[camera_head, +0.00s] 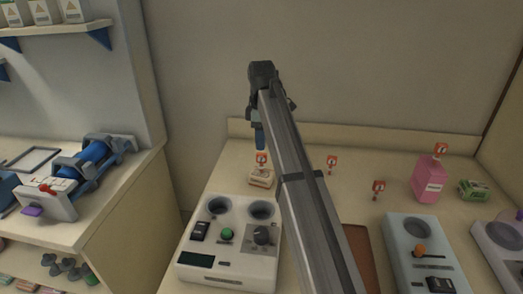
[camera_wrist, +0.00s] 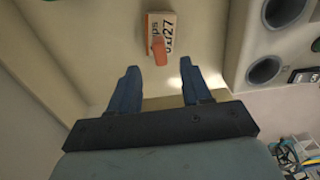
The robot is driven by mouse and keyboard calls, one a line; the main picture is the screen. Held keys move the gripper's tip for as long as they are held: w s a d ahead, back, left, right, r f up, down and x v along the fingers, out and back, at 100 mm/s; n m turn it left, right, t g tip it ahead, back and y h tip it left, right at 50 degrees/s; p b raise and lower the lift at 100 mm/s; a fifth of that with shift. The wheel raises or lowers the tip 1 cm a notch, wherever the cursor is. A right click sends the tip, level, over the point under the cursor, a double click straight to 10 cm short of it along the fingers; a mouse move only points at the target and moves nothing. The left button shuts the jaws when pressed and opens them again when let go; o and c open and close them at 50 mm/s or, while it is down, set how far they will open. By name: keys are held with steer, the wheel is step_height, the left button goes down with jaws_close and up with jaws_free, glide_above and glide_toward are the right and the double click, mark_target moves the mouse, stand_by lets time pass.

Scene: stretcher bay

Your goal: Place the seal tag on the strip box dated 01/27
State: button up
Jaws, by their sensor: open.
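The strip box (camera_head: 261,181) is small and cream, at the back of the counter, left of my arm in the head view. In the wrist view the box (camera_wrist: 167,24) shows upside-down print that reads 01/27, with more print partly hidden. An orange-red seal tag (camera_wrist: 158,50) overlaps the box there; the same tag (camera_head: 262,159) appears upright at the box in the head view. Whether it rests on the box or stands just behind it is unclear. My gripper (camera_wrist: 156,75) is open and empty, its fingers apart from the tag and box; in the head view it (camera_head: 260,148) hangs just above the tag.
Similar red tags stand on the counter (camera_head: 332,162) (camera_head: 378,187), and another (camera_head: 441,149) is at a pink bottle (camera_head: 429,181). A white device (camera_head: 228,265) and a grey device (camera_head: 420,255) occupy the front.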

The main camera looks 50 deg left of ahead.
steer(key=shift+r, duration=2.35)
